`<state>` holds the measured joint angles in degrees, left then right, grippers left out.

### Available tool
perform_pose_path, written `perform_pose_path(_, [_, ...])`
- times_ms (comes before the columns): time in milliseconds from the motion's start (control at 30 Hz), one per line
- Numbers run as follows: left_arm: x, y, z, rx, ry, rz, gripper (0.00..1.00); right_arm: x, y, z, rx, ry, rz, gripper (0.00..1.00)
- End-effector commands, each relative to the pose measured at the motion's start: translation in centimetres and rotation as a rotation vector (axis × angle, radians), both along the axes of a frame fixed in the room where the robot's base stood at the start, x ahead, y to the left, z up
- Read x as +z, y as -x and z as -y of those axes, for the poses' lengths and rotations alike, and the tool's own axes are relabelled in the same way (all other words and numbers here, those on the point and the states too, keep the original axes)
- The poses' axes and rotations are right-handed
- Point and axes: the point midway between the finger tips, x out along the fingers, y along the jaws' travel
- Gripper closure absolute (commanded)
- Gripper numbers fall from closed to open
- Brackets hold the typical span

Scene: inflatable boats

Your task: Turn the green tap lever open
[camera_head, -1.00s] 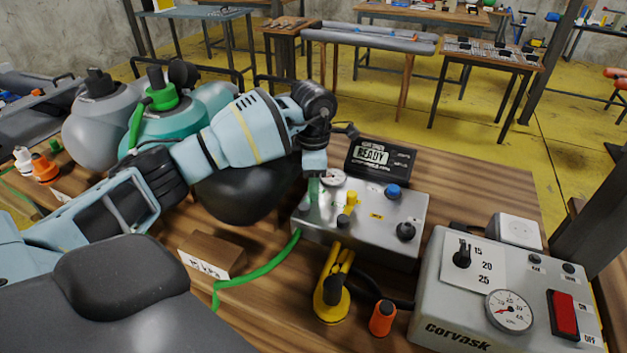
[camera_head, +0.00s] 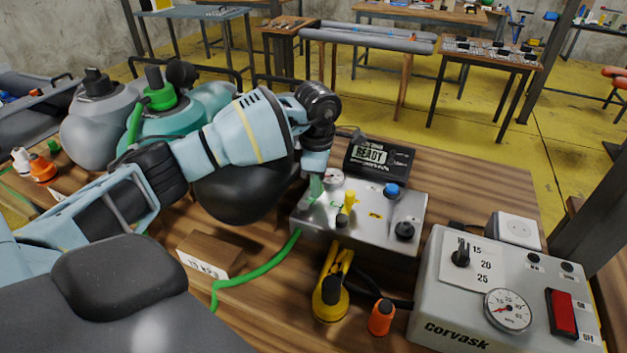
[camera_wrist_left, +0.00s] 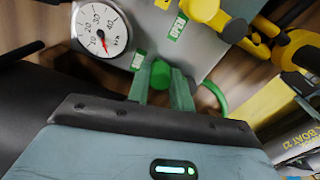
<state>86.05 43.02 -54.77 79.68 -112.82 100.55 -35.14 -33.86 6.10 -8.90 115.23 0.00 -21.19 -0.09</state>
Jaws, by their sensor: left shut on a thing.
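The green tap lever (camera_wrist_left: 160,74) shows in the left wrist view, at the edge of the metal control box (camera_head: 372,213). My left gripper (camera_head: 316,186) is at the left end of this box, with the fingers pointing down. In the left wrist view, the gripper's fingers (camera_wrist_left: 162,86) are on both sides of the green lever, shut on it. In the head view the gripper hides most of the lever, so its angle is hard to tell. My right gripper is in neither view.
A yellow lever (camera_head: 346,205), blue knob (camera_head: 391,190), black knob (camera_head: 404,230) and gauge (camera_head: 333,177) crowd the box. A black READY display (camera_head: 379,159) stands behind. A green hose (camera_head: 255,272) runs left. The grey Corvask unit (camera_head: 505,290) stands front right.

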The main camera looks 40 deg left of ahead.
Motion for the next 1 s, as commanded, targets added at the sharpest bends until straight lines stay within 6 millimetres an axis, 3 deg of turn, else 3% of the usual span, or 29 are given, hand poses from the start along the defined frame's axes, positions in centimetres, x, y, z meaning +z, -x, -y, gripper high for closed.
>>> perform_pose_path(600, [0.0, 0.8, 2.9, -0.564, 0.0, 0.0, 1.0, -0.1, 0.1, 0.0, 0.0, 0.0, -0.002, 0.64])
perform_pose_path(1000, [0.0, 1.5, 3.8, -0.79, 0.0, 0.0, 1.0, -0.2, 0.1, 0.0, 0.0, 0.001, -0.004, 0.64])
